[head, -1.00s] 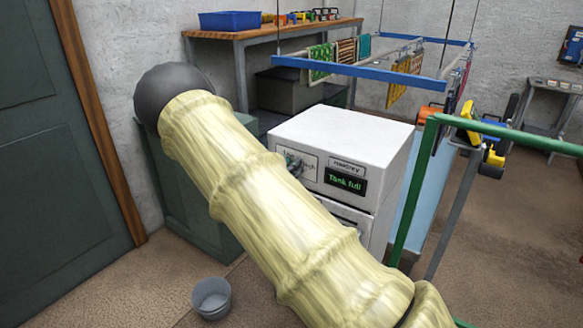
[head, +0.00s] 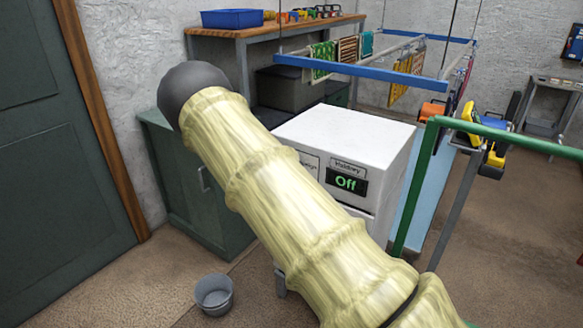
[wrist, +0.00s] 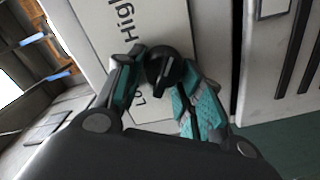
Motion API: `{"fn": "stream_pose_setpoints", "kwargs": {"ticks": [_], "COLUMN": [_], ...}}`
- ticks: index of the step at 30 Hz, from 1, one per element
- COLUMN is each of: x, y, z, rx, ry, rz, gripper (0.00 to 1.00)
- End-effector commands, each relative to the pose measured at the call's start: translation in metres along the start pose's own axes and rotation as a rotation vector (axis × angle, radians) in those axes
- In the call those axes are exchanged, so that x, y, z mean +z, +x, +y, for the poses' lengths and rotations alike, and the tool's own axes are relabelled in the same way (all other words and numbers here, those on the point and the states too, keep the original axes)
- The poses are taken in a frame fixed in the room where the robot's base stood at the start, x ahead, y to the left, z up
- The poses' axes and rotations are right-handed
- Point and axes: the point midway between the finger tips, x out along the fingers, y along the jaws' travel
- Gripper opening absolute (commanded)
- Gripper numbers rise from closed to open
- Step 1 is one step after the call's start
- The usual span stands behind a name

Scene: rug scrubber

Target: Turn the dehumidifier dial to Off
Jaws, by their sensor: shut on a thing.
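In the wrist view the black dial (wrist: 164,68) sits on a white label plate (wrist: 115,25) with "High" and part of "Lo" showing. My gripper (wrist: 158,82) has teal-padded fingers on both sides of the dial and is shut on it. In the head view my gripper is hidden behind my arm.
A grey bucket (head: 214,294) stands on the floor in front. A green cabinet (head: 200,185) is left of the dehumidifier. A green rail (head: 500,138) and a hanging drying rack (head: 360,73) are to the right and behind.

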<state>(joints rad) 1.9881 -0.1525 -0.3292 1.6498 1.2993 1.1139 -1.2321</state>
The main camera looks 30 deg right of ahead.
Motion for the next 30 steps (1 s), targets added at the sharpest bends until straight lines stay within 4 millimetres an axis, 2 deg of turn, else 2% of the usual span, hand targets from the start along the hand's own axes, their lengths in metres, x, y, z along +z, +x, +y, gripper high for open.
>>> {"fn": "stream_pose_setpoints", "kwargs": {"ticks": [20,21,22,30], "x": [0.0001,0.0001,0.0001,0.0003], "y": [-0.0006,-0.0006,-0.0005,-0.0001], "z": [-0.0016,-0.0016,-0.0016,-0.001], "rx": [-0.002,-0.002,-0.002,-0.001], "ry": [-0.059,-0.059,-0.059,-0.058], "rz": [0.0,0.0,0.0,0.0], "gripper": [0.13,0.44,0.5,0.52]}}
